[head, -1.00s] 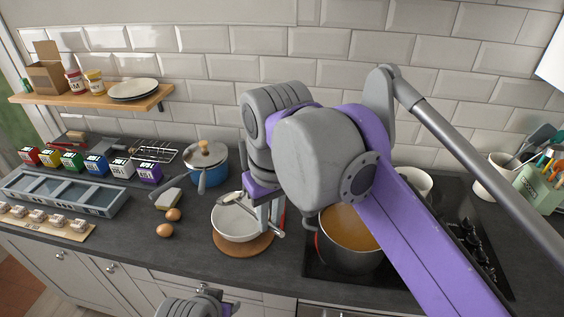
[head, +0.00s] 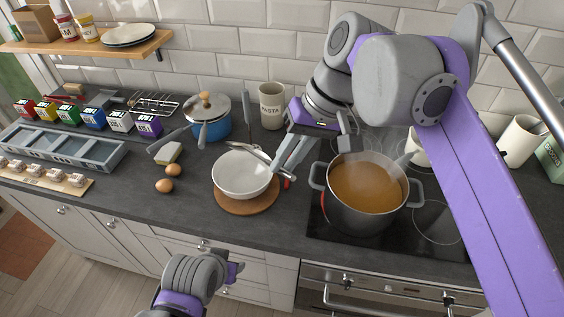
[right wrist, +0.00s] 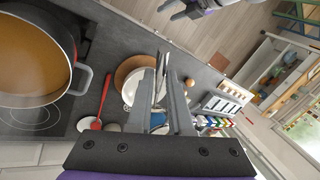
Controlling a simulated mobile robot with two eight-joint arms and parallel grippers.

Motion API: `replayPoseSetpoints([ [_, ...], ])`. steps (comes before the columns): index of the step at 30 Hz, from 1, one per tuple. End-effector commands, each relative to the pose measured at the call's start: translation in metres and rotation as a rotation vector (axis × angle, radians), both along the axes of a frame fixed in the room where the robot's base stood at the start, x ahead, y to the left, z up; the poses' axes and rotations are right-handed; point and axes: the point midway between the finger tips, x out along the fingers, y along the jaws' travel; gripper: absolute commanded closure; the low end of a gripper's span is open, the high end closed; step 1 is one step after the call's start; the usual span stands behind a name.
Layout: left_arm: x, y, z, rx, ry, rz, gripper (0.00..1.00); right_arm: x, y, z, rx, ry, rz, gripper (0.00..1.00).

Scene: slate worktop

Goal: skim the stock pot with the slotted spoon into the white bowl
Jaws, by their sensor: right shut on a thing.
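The stock pot (head: 367,190) stands on the hob, full of orange-brown, steaming liquid. It also shows at the left of the right wrist view (right wrist: 35,60). The white bowl (head: 240,178) sits on a round wooden board left of the pot. It looks empty. My right gripper (head: 283,167) is between bowl and pot, shut on the slotted spoon (head: 248,152). The metal spoon reaches left over the bowl's back rim. Its slots cannot be made out. In the right wrist view the fingers (right wrist: 161,90) partly hide bowl and spoon. My left gripper (head: 235,272) hangs in front of the counter; its fingers are unclear.
A blue lidded pan (head: 212,128) and a utensil crock (head: 271,106) stand behind the bowl. Two eggs (head: 164,185) lie left of it. A red-handled utensil (right wrist: 104,95) lies between bowl and pot. The front counter strip is fairly clear.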

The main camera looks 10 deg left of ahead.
Motion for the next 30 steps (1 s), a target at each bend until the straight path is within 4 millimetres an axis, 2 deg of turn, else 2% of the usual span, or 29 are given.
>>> replayPoseSetpoints([
  [1,-0.004,0.000,-0.011,0.000,0.007,0.000,0.50,0.001,-0.003,-0.007,0.026,0.025,-0.023,1.00],
  [3,-0.006,0.000,-0.019,0.000,0.012,0.000,0.50,0.002,-0.004,-0.010,0.064,0.055,-0.049,1.00],
  [27,-0.025,0.000,-0.112,0.000,0.051,0.000,0.50,0.005,-0.019,-0.025,0.461,0.374,-0.326,1.00],
  [28,-0.025,0.000,-0.112,0.000,0.051,0.000,0.50,0.005,-0.019,-0.023,0.467,0.379,-0.330,1.00],
  [30,-0.023,0.000,-0.093,0.000,0.045,0.000,0.50,0.003,-0.015,-0.013,0.429,0.347,-0.298,1.00],
])
